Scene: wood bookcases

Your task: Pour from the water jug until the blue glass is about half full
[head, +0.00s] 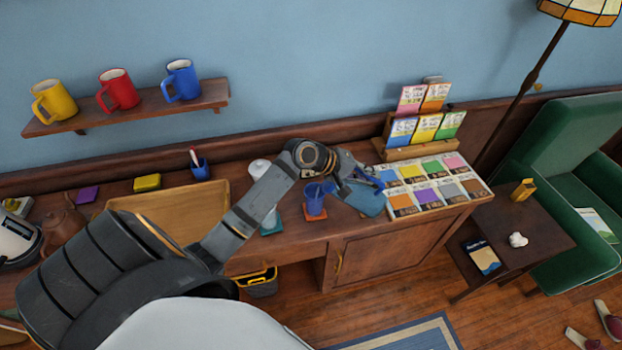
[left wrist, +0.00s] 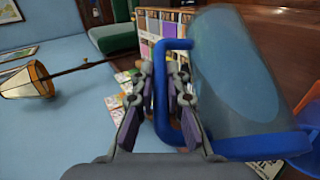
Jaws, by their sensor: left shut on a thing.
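The water jug (head: 362,199) is see-through bluish with a blue handle, and it looks tilted above the desk. My left gripper (head: 362,178) is shut on its handle; in the left wrist view the handle (left wrist: 163,95) runs between the fingers, and the jug body (left wrist: 235,65) fills the right side. I cannot tell the water level in the glass or whether water is flowing. My right gripper is not in view.
Colourful packets (head: 432,190) lie right of the jug, with a packet rack (head: 417,151) behind. Mugs stand on a wall shelf (head: 150,107). A side table (head: 518,235) stands at right.

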